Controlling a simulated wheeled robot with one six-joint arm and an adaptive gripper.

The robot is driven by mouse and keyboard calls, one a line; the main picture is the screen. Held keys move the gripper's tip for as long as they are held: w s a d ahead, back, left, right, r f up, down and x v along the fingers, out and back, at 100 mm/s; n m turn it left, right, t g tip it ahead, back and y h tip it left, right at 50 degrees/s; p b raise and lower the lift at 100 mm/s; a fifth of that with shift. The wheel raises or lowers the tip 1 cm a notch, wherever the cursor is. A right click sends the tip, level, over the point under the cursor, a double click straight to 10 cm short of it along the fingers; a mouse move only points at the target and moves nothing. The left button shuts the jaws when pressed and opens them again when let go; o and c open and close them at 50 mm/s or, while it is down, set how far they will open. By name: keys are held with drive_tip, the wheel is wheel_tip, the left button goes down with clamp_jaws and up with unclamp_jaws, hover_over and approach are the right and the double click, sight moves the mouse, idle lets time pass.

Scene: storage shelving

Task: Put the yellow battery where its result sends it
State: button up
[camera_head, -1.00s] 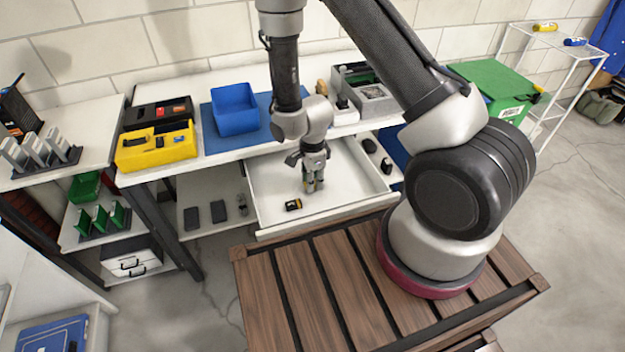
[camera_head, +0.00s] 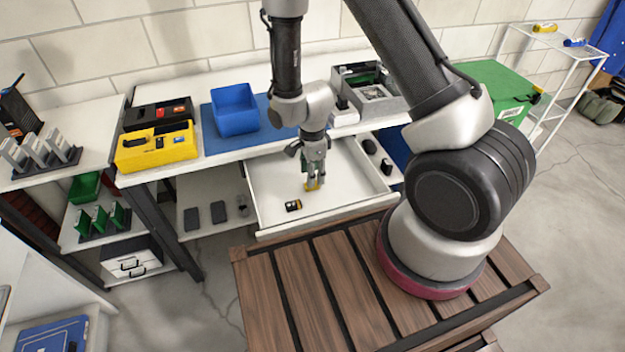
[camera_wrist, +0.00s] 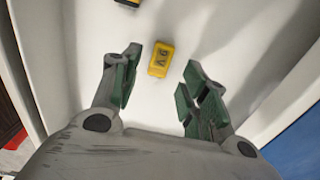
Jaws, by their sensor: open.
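A yellow battery (camera_wrist: 161,59) with dark marks on its top lies in the open white drawer (camera_head: 345,203). In the head view its yellow edge (camera_head: 312,186) shows just under my gripper (camera_head: 315,182). In the wrist view my gripper (camera_wrist: 160,85) is open, its green-padded fingers on either side of and slightly short of the battery, with gaps to both. Nothing is held. A second battery, black and yellow (camera_head: 293,205), lies in the drawer to the left; its edge also shows at the top of the wrist view (camera_wrist: 128,2).
A yellow box with dark parts (camera_head: 157,150) and a blue bin (camera_head: 235,110) stand on the bench. A green box (camera_head: 500,88) is at the right, near a white rack (camera_head: 560,55) with a yellow and a blue item on top. Drawer walls surround the batteries.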

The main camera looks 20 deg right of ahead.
drive_tip(key=s+d+r+n+t, duration=0.1)
drive_tip(key=d+r+n, duration=0.2)
drive_tip(key=r, duration=0.7)
drive_tip(key=s+d+r+n, duration=0.2)
drive_tip(key=d+r+n, duration=0.1)
drive_tip(key=r, duration=0.7)
drive_tip(key=s+d+r+n+t, duration=0.1)
drive_tip(key=d+r+n, duration=0.15)
drive_tip(key=r, duration=0.75)
drive_tip(key=s+d+r+n+t, duration=0.1)
drive_tip(key=s+d+r+n, duration=0.2)
drive_tip(key=s, duration=0.4)
drive_tip(key=s+d+r+n+t, duration=0.1)
drive_tip(key=s+d+r+n, duration=0.2)
drive_tip(key=s+r+n, duration=0.3)
wheel_tip(320, 180, up, 2)
drive_tip(key=shift+s+d, duration=0.2)
drive_tip(key=shift+s, duration=0.6)
drive_tip(key=shift+n, duration=0.25)
